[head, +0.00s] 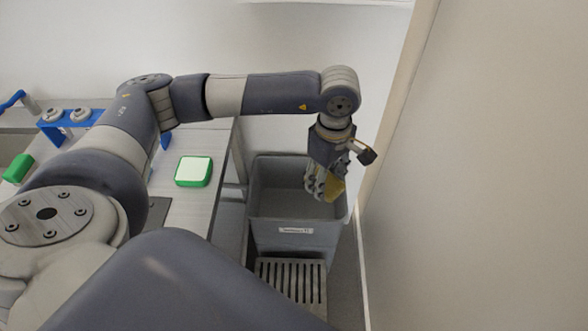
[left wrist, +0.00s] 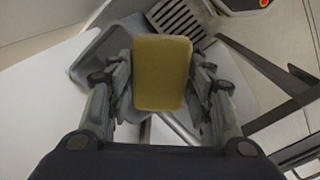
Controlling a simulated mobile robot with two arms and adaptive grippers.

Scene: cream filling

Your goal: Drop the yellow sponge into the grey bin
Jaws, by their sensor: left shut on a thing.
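The yellow sponge (left wrist: 162,73) is held between the two fingers of my left gripper (left wrist: 160,85) in the left wrist view. In the head view the left gripper (head: 322,186) points down over the right part of the grey bin, and the sponge (head: 335,189) shows partly behind its fingers. The grey bin (head: 296,230) stands on the floor with its open top facing up. In the left wrist view the grey bin (left wrist: 92,58) shows partly behind the gripper and sponge. My right gripper is in neither view.
A table (head: 205,215) left of the bin holds a green-rimmed box with a white top (head: 193,171), a green block (head: 18,168) and a blue rack (head: 70,122). A slatted grey grate (head: 290,283) lies in front of the bin. A wall (head: 470,180) stands close on the right.

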